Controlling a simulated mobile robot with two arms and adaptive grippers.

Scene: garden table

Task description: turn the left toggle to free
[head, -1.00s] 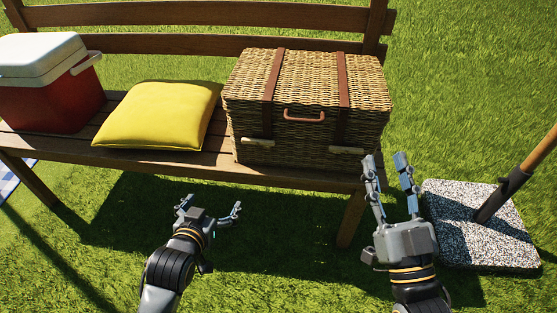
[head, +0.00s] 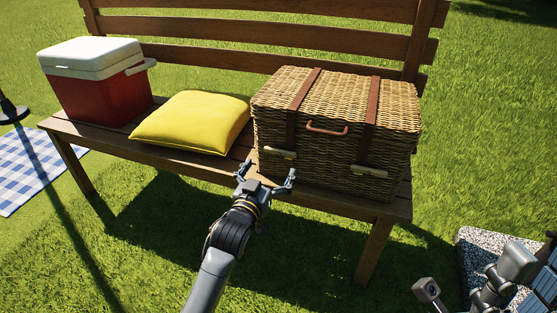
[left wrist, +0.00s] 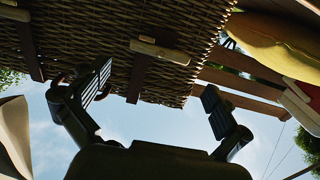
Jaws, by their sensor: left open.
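The wicker basket (head: 335,110) sits on the bench with two brown straps down its front. The left toggle (head: 278,152), a pale bar, lies crosswise at the lower end of the left strap. It also shows in the left wrist view (left wrist: 160,52), ahead of the fingers. The right toggle (head: 369,171) lies crosswise too. My left gripper (head: 266,175) is open and empty, just below and in front of the left toggle, apart from it. My right gripper (head: 515,280) is partly cut off at the lower right; its jaw state is unclear.
A yellow cushion (head: 192,122) and a red and white cooler (head: 100,85) stand left of the basket on the wooden bench (head: 130,138). A speckled stone base (head: 478,250) is at the right. Open grass (head: 490,130) lies around.

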